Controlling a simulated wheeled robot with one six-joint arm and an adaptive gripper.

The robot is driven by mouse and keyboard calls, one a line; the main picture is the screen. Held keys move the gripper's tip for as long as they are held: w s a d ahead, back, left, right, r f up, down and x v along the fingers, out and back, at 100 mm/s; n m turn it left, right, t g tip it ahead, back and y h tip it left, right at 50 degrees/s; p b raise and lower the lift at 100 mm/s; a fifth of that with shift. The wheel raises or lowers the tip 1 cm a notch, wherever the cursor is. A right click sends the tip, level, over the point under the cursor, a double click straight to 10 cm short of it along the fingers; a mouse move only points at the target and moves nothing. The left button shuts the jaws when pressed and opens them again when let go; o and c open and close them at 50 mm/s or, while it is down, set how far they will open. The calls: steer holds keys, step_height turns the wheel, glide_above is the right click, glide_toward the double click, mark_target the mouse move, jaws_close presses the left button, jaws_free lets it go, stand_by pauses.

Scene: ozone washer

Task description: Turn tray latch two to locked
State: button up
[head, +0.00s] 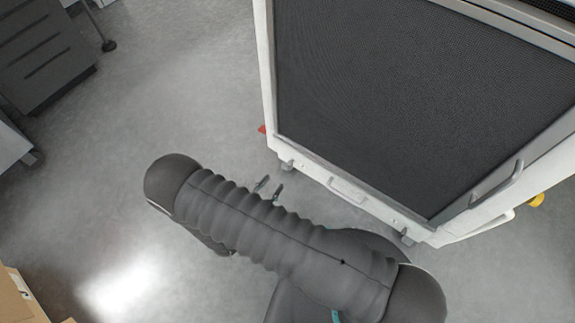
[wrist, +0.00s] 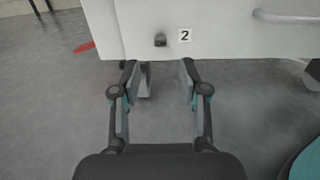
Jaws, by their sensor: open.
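A small dark latch (wrist: 160,40) sits on the lower white panel of the washer (wrist: 215,15), just left of a label with the number 2 (wrist: 185,35). The latch's exact angle is too small to tell. My gripper (wrist: 158,70) is open and empty, its two fingers apart, pointing at the panel below the latch. It does not hold the latch. In the head view my gripper's fingertips (head: 270,188) show past my arm, near the washer's lower left corner; the latch cannot be made out there.
A pale handle (wrist: 290,17) is right of the label. A red piece (wrist: 85,47) sticks out at the left. A dark drawer cabinet (head: 45,50) stands at the upper left; the floor between is clear.

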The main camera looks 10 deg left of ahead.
mark_target(288, 166)
steer(key=x, duration=0.9)
jaws_close()
